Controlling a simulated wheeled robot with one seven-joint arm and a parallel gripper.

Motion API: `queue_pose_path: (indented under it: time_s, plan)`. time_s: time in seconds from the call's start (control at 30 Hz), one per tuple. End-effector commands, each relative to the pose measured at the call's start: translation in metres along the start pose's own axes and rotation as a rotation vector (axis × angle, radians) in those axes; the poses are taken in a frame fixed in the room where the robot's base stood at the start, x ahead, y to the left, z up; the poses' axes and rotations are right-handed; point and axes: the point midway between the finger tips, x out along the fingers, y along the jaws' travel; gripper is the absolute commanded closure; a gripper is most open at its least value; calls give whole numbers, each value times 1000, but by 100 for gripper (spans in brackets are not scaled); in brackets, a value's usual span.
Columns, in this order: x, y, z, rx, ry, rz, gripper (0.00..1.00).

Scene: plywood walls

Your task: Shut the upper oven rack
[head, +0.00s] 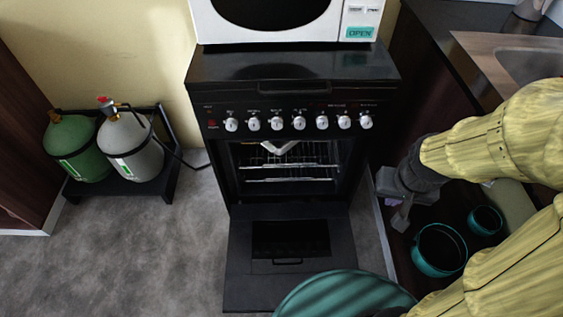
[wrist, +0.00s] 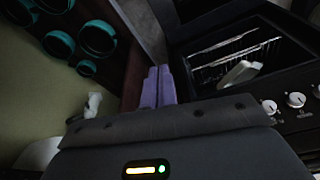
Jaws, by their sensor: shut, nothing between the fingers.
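The black oven (head: 290,90) stands open, its door (head: 290,285) folded down flat to the front. The upper oven rack (head: 300,164) is a wire rack inside the cavity; how far out it sits is hard to tell. A white object (head: 278,147) rests at the upper rack. The lower rack (head: 290,180) shows below. My gripper (head: 391,203) is right of the oven, apart from it. In the wrist view its purple fingers (wrist: 158,84) are together and empty, with the upper rack (wrist: 232,42) and white object (wrist: 240,73) to their right.
A white microwave (head: 288,25) stands on the oven top. Teal pots (head: 440,250) sit at the right, beside my arm. A green-topped round thing (head: 345,298) is at the bottom. Gas bottles (head: 128,150) stand on a low black stand at the left. Carpet left of the oven is clear.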

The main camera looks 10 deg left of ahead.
Motion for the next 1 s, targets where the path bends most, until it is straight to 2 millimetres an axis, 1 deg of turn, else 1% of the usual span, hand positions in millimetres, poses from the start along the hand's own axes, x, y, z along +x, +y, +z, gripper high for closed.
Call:
queue_pose_path:
  time_s: [0.4, 0.53, 0.67, 0.83, 1.0]
  plan:
    - [0, 0, 0, -2, 1, 0, 100]
    - [6, 0, -7, -38, 16, 4, 100]
    - [23, 0, -27, -154, 65, 15, 100]
    - [60, -6, -68, -413, 177, 35, 100]
    - [99, -23, -105, -696, 305, 51, 100]
